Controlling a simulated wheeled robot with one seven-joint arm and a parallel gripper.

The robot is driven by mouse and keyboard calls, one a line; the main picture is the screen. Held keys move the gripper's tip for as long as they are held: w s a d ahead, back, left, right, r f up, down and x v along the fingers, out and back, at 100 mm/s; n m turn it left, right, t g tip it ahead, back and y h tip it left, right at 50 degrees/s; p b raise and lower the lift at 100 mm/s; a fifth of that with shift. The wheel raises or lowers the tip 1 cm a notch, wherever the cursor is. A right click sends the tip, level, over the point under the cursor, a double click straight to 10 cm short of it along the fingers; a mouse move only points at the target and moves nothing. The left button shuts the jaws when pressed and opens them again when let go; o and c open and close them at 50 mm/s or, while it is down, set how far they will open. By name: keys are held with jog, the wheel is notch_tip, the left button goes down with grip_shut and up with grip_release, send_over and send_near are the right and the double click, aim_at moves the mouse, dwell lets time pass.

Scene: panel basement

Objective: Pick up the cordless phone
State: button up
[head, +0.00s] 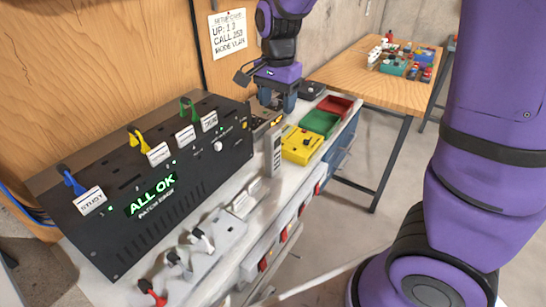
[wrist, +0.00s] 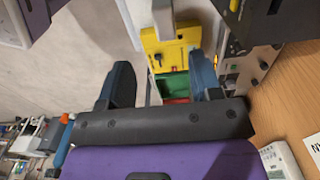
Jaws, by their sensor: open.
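The cordless phone (head: 273,152) appears to be the slim grey upright handset on the bench, just right of the black panel's end. In the wrist view a pale grey piece (wrist: 162,18) at the top, beyond the fingers, seems to be the same phone, partly cut off. My gripper (head: 277,102) hangs over the bench behind the phone in the head view, fingers pointing down. In the wrist view my gripper (wrist: 160,78) has its two blue-grey fingers wide apart with nothing held between them.
Grey switch gear (head: 215,237) lies in front. A wooden table (head: 385,88) with small items stands behind. A white keypad device (wrist: 280,160) shows lower right.

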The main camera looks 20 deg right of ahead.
aim_at(273, 130)
notch_tip(273, 130, down, 6)
jog(key=shift+w+a+r, duration=0.1)
jog(key=shift+w, duration=0.05)
jog(key=shift+a+f, duration=0.2)
jog(key=shift+f, duration=1.15)
jog(key=shift+a+f, duration=0.15)
jog(key=shift+f, duration=1.2)
grip_shut()
